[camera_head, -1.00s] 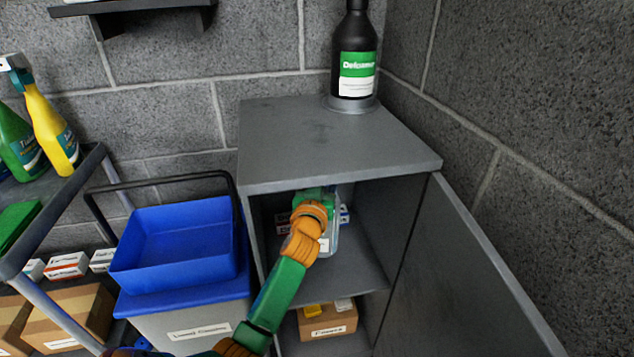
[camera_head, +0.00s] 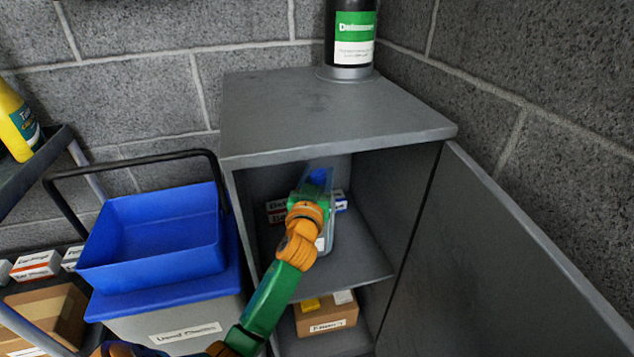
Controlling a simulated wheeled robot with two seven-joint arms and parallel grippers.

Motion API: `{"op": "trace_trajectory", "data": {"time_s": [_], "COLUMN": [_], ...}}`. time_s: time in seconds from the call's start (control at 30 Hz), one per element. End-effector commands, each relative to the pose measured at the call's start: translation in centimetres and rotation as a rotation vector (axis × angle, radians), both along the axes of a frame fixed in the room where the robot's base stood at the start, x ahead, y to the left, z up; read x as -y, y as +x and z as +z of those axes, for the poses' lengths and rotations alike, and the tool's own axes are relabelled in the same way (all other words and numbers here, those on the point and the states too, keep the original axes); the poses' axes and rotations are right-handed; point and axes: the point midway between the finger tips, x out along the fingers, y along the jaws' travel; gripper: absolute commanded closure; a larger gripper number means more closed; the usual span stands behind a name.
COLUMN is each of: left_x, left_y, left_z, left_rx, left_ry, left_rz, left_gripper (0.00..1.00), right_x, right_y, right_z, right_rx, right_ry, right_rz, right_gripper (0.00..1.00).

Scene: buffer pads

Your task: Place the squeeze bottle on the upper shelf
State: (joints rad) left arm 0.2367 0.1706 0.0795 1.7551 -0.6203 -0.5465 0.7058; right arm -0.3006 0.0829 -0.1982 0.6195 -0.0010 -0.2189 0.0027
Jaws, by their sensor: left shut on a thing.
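The squeeze bottle (camera_head: 328,235) is clear, with a white label and what looks like a blue top. It stands about upright inside the open grey cabinet, over the upper shelf (camera_head: 355,268). My left gripper (camera_head: 315,192) reaches into this compartment from the front and is shut on the bottle. The green and orange wrist hides much of the bottle, and I cannot tell whether its base touches the shelf. My right gripper is not in view.
Small boxes (camera_head: 277,212) stand behind the bottle. A cardboard box (camera_head: 327,315) sits on the lower level. The cabinet door (camera_head: 530,250) stands open at right. A dark bottle (camera_head: 353,50) is on top. A blue bin (camera_head: 150,240) is at left.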

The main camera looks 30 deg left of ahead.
Motion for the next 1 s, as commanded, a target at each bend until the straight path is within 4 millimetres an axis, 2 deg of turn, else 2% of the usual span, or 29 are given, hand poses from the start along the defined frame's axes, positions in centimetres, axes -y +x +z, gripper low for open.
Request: {"op": "trace_trajectory", "data": {"time_s": [0.17, 0.2, 0.3, 0.67, 0.77, 1.0], "left_x": [0.1, 0.1, 0.1, 0.3, 1.0, 3.5], "left_y": [-0.1, -0.1, -0.1, -0.5, -2.0, -7.5], "left_z": [0.1, 0.0, 0.0, 0.0, 0.0, -0.3], "left_rx": [0.003, 0.000, 0.001, 0.001, 0.001, -0.001], "left_ry": [0.003, 0.002, 0.001, 0.000, -0.002, -0.004], "left_rz": [0.001, 0.002, 0.002, 0.000, 0.000, 0.000], "left_gripper": [1.00, 0.43, 0.18, 0.18, 0.18, 0.18], "right_x": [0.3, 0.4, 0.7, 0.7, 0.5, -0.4], "right_y": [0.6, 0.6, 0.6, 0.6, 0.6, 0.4], "right_z": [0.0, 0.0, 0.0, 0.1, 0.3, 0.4], "right_rx": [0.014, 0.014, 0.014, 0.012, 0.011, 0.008], "right_ry": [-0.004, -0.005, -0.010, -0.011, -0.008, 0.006], "right_rz": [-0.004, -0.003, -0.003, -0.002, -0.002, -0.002], "right_gripper": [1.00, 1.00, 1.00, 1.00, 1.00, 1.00]}}
